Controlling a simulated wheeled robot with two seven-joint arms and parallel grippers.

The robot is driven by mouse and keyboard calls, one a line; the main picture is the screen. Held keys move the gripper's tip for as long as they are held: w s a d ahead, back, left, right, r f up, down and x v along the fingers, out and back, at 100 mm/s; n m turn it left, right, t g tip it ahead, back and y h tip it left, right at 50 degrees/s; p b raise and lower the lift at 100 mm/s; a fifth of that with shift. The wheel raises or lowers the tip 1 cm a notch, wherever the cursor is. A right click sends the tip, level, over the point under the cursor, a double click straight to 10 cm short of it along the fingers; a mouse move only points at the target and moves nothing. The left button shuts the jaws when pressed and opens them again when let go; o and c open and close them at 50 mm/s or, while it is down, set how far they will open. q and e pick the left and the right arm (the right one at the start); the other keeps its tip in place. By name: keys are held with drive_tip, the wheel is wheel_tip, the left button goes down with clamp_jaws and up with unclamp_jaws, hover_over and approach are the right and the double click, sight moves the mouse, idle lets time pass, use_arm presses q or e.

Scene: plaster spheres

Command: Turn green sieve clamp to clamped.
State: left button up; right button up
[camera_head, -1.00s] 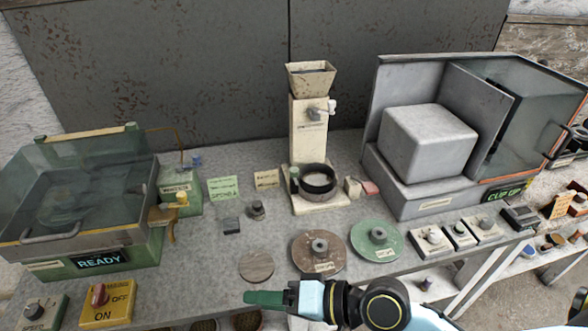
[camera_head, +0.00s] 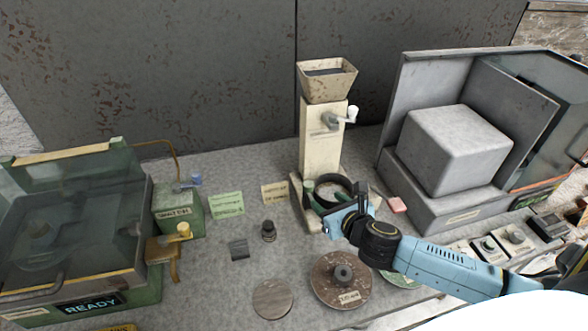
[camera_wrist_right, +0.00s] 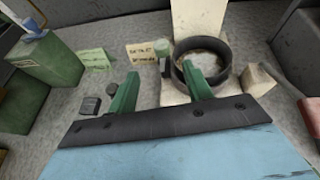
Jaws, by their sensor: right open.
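The sieve clamp is a small green upright knob (camera_head: 309,187) at the left of the black sieve ring (camera_head: 352,182), on the foot of the cream mill (camera_head: 318,140). In the right wrist view the clamp (camera_wrist_right: 164,64) shows pale green beyond and between my green fingers, beside the ring (camera_wrist_right: 222,70). My right gripper (camera_head: 324,203) is open and empty, low in front of the ring; its fingers (camera_wrist_right: 160,88) are spread apart, short of the clamp. The arm hides part of the mill's foot in the head view. My left gripper is not in view.
A grey-block machine (camera_head: 455,150) stands right of the mill, with a pink-topped piece (camera_head: 398,204) between. A glass-covered box (camera_head: 75,235) and green valve block (camera_head: 178,208) are left. Discs (camera_head: 340,279) lie in front. A small dark knob (camera_head: 268,231) stands left of the gripper.

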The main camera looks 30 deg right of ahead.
sight(309, 184)
drive_tip(key=x, duration=0.7)
drive_tip(key=shift+w+d+f+b, duration=0.1)
drive_tip(key=shift+w+b, duration=0.25)
drive_tip(key=shift+b, duration=0.05)
drive_tip(key=x, duration=0.3)
drive_tip(key=shift+w+f+b, duration=0.15)
drive_tip(key=shift+w+b, duration=0.1)
drive_tip(key=shift+b, duration=0.05)
drive_tip(key=shift+w+f, duration=0.15)
drive_tip(key=shift+w, duration=0.2)
drive_tip(key=shift+w+d, duration=0.1)
drive_tip(key=shift+w, duration=0.2)
drive_tip(key=shift+f, duration=0.1)
drive_tip(key=c, duration=1)
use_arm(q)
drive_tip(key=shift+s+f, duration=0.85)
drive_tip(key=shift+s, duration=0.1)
